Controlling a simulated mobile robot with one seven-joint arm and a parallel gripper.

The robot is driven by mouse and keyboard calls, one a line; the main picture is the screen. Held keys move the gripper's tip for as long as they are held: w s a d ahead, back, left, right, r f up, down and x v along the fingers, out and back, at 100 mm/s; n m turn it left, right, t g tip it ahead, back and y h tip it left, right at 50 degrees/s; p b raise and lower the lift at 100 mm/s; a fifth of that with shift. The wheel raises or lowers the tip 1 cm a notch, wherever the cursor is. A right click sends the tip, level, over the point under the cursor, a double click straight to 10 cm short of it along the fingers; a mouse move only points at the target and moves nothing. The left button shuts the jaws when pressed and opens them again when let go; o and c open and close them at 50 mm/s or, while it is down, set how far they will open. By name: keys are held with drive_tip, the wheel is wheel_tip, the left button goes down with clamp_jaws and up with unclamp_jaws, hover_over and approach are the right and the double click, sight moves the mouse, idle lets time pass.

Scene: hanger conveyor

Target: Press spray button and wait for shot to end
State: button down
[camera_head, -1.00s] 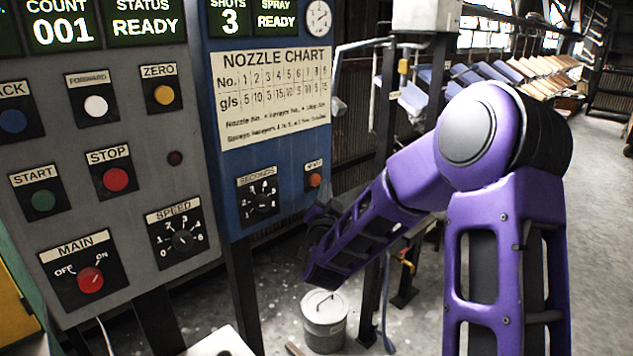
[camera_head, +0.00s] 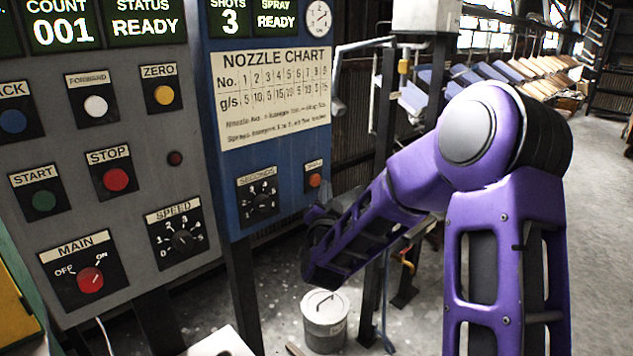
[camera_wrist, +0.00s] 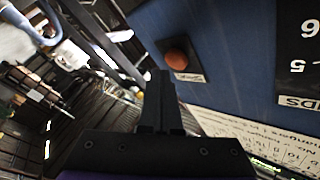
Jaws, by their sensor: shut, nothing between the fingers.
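The spray button (camera_head: 315,180) is a small orange-red knob on a black plate at the right edge of the blue panel (camera_head: 290,212). In the wrist view the button (camera_wrist: 176,59) is just beyond and slightly right of the fingertips of my gripper (camera_wrist: 160,76). A gap shows between the fingers' tips and the button in that picture. My gripper is shut and empty. In the head view my arm's end is just below and right of the button, and the fingers are hard to make out. The display (camera_head: 276,18) reads SHOTS 3, SPRAY READY.
The SECONDS dial (camera_head: 262,200) is left of the button. The grey panel (camera_head: 130,150) holds several buttons and reads COUNT 001, STATUS READY. A nozzle chart (camera_head: 272,95) is above the dial. A lidded metal can (camera_head: 324,325) stands on the floor below.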

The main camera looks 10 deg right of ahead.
drive_tip(key=shift+w, duration=0.1)
idle(0.5)
drive_tip(key=shift+w+a+b, duration=0.25)
drive_tip(key=shift+b, duration=0.2)
drive_tip(key=shift+w+a+b, duration=0.3)
drive_tip(key=shift+w+b, duration=0.05)
drive_tip(key=shift+w, duration=0.05)
idle(0.5)
idle(0.4)
drive_tip(key=shift+s+d+b, duration=0.3)
drive_tip(key=shift+s+d, duration=0.2)
drive_tip(key=shift+s, duration=0.25)
drive_tip(key=shift+s+d, duration=0.75)
drive_tip(key=shift+s, duration=0.3)
drive_tip(key=shift+s+d, duration=0.75)
drive_tip(key=shift+s, duration=0.25)
drive_tip(key=shift+a, duration=0.1)
